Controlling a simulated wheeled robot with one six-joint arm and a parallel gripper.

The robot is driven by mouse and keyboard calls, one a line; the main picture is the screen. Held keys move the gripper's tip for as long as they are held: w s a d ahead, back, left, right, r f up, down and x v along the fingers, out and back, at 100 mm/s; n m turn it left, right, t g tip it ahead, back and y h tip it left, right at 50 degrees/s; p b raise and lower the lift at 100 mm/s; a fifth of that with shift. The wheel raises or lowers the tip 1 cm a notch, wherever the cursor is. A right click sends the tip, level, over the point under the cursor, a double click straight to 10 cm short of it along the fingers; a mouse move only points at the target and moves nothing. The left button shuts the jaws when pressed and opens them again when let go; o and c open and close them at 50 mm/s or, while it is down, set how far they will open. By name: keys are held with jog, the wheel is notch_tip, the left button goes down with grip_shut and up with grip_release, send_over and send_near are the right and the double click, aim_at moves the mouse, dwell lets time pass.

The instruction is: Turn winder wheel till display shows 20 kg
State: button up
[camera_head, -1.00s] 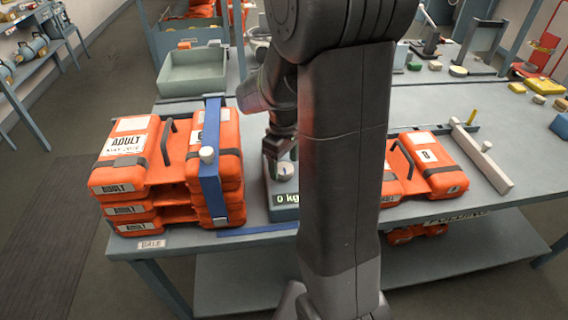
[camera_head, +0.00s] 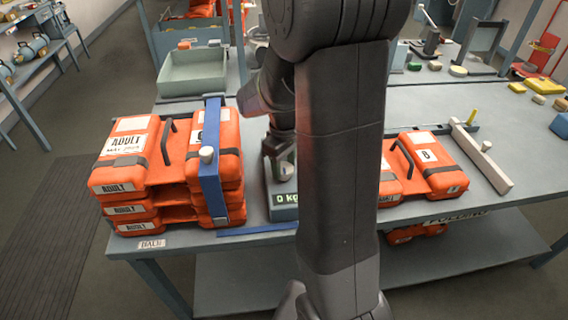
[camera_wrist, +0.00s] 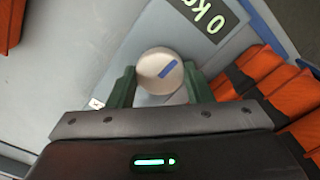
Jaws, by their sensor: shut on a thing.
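The winder wheel (camera_wrist: 158,66) is a pale round knob with a blue mark, on top of a grey box (camera_head: 284,212). My gripper (camera_wrist: 160,86) is shut on the wheel, with one green finger on each side of it. In the head view my gripper (camera_head: 277,165) points down at the wheel (camera_head: 287,171), partly hiding it. The display (camera_head: 286,198) on the box front reads 0 kg. It also shows in the wrist view (camera_wrist: 210,16), cut by the frame edge. My arm hides the right part of the box.
A stack of orange ADULT packs (camera_head: 125,165) with a blue upright bar (camera_head: 211,165) stands close left of the box. More orange packs (camera_head: 430,165) lie to the right, beyond my arm. A grey-green tray (camera_head: 193,75) is behind. The right table top is partly clear.

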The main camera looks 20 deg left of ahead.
aim_at(284, 167)
jog(key=m, duration=1)
jog(key=shift+r+m, duration=0.1)
jog(key=shift+m, duration=0.2)
dwell(0.5)
jog(key=o, duration=1)
notch_tip(284, 167, up, 14)
jog(key=shift+f, duration=0.15)
